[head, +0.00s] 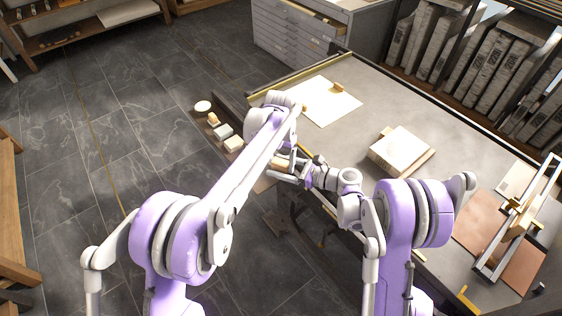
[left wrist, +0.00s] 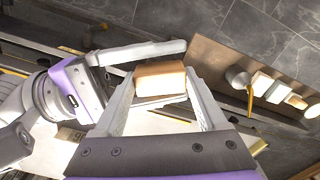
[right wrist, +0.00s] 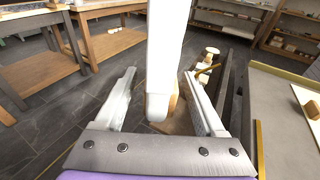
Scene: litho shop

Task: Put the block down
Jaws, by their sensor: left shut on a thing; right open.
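A tan block with a paler lower side (left wrist: 160,78) is held between the fingertips of my left gripper (left wrist: 158,88) in the left wrist view. In the head view the block (head: 279,163) shows small and partly covered by my arms, near the bench's left edge. My right gripper (right wrist: 165,100) is open in the right wrist view. A long white part, seemingly a finger of my left gripper, stands between its jaws and hides most of the block behind it (right wrist: 173,105). In the head view the two grippers are close together; I cannot tell whether they touch.
The grey bench (head: 352,115) bears a pale sheet (head: 318,103) with a small wooden piece, a stone slab on a board (head: 402,150) and a framed device (head: 515,220) at right. A narrow side ledge (left wrist: 222,68) holds several small items. Grey bench top lies bare between sheet and slab.

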